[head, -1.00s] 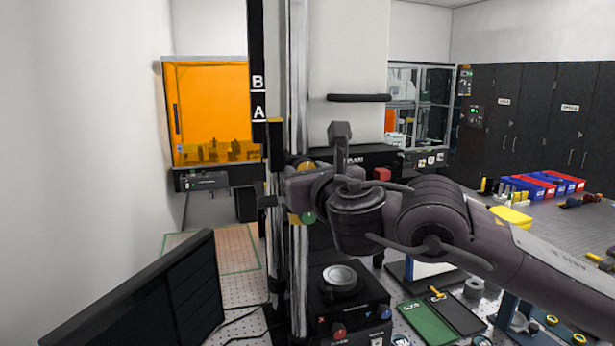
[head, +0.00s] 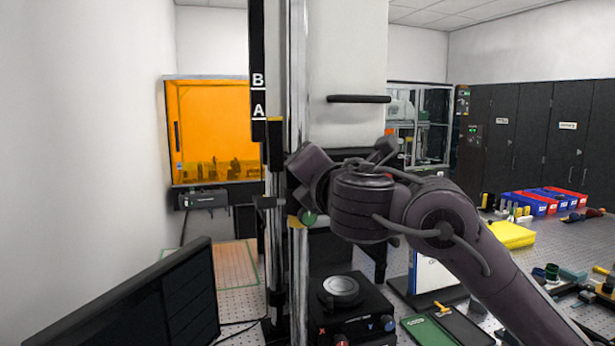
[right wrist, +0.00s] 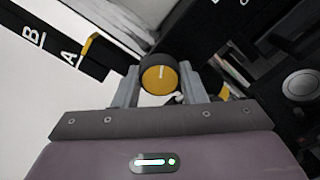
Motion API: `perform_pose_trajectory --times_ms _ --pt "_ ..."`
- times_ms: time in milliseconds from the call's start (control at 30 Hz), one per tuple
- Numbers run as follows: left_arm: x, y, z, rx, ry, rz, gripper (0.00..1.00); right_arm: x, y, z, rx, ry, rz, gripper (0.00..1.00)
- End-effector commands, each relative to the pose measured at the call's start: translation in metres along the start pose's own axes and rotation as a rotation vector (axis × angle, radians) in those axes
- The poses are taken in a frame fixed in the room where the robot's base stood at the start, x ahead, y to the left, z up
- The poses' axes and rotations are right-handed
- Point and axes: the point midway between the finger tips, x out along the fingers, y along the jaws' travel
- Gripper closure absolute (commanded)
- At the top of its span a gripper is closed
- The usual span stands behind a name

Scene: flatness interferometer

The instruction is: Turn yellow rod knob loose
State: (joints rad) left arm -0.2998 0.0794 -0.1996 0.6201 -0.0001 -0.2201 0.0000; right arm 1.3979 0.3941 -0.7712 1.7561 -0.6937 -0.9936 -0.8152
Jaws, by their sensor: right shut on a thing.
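My left gripper is in neither view.
A dark scale marked A and B (head: 258,80) stands beside the rod. Below is a black stage (head: 345,310) with a round grey top. A monitor (head: 130,300) is at the lower left. Coloured bins (head: 540,203) and a yellow tray (head: 510,235) lie on the right table.

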Motion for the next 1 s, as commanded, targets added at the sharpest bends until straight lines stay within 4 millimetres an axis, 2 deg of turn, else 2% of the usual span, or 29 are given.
perform_pose_trajectory --times_ms 200,500,1000 --pt "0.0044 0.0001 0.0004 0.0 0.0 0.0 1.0 0.0002 -0.0008 -0.0011 0.2 0.001 -0.001 0.85" --pt "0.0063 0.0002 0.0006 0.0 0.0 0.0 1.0 0.0003 -0.001 -0.0004 0.406 0.0 -0.001 0.85" --pt "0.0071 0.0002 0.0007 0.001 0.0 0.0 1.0 0.0002 -0.0006 0.0003 0.526 -0.001 0.0 0.85"
